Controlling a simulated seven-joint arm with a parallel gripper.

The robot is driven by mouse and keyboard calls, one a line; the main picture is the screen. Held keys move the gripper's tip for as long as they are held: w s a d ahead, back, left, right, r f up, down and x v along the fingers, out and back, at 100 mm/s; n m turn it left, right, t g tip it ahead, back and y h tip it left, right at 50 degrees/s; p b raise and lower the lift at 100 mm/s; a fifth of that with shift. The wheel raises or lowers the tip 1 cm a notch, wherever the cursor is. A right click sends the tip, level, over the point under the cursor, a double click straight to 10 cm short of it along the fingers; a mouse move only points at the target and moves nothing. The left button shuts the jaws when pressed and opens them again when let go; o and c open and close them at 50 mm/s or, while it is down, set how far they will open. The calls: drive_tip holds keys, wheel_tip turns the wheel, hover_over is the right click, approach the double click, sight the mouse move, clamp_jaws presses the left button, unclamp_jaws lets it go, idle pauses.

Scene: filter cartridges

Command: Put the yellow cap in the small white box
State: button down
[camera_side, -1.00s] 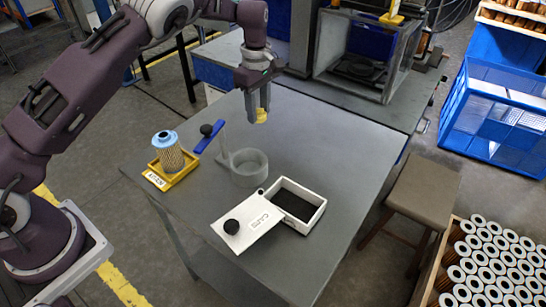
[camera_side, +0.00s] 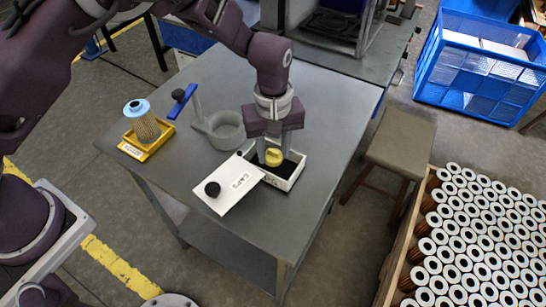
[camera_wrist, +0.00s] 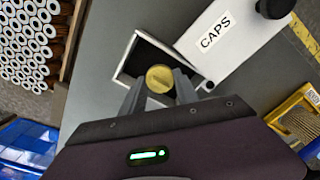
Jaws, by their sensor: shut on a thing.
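The yellow cap (camera_side: 274,157) is held between the fingers of my gripper (camera_side: 268,150). It also shows in the wrist view (camera_wrist: 160,78) between the two fingertips. The small white box (camera_side: 291,182) with a dark inside stands on the grey table, right below the cap. In the wrist view the box (camera_wrist: 124,62) lies behind the cap. From the side I cannot tell whether the cap is above the rim or inside. The white lid (camera_side: 228,186) marked CAPS, with a black knob, lies askew beside the box, its corner touching or overlapping the box edge.
A grey round holder (camera_side: 226,131) with an upright post stands left of my gripper. A blue-handled piece (camera_side: 182,100) is near it. A filter with a blue top (camera_side: 142,122) stands in a yellow tray (camera_side: 133,152). The table's right side is clear.

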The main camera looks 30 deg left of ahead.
sight(273, 151)
drive_tip(key=shift+f, duration=1.4)
drive_tip(key=c, duration=1.2)
unclamp_jaws()
drive_tip(key=shift+f, duration=0.1)
